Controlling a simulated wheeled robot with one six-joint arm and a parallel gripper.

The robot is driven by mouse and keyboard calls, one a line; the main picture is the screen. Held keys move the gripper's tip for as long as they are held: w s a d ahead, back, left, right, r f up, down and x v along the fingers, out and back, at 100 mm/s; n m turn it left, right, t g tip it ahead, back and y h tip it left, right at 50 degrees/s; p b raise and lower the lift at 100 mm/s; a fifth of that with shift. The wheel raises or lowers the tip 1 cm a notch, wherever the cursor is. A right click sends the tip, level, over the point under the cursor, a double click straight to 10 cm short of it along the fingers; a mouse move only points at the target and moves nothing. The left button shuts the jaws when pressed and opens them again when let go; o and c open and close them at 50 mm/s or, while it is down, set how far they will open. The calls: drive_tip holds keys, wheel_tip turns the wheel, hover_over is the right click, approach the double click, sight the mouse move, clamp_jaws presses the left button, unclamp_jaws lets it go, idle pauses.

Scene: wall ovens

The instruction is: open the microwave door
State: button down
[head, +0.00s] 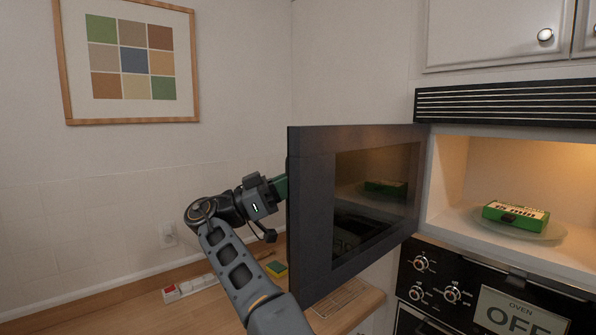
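The microwave door (311,215) stands wide open, swung out to the left from the lit cavity (460,180). Its dark window faces the cavity side and reflects the green box. My gripper (281,187) is at the far left side of the door, near its outer face. Its fingertips are hidden behind the door edge, so I cannot see whether they are open, shut or touching the door. A green box labelled "15 min" (515,217) lies on the glass plate (545,230) inside the cavity.
Below the cavity is a black oven panel with knobs (421,263) and an "OVEN OFF" sign (518,318). A white cupboard (490,30) hangs above.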

drive_tip(key=shift+w+f, duration=0.1)
drive_tip(key=shift+f, duration=0.05)
drive_tip(key=c, duration=1.2)
unclamp_jaws()
drive_tip(key=shift+w+a, duration=0.1)
drive_tip(key=shift+o, duration=0.5)
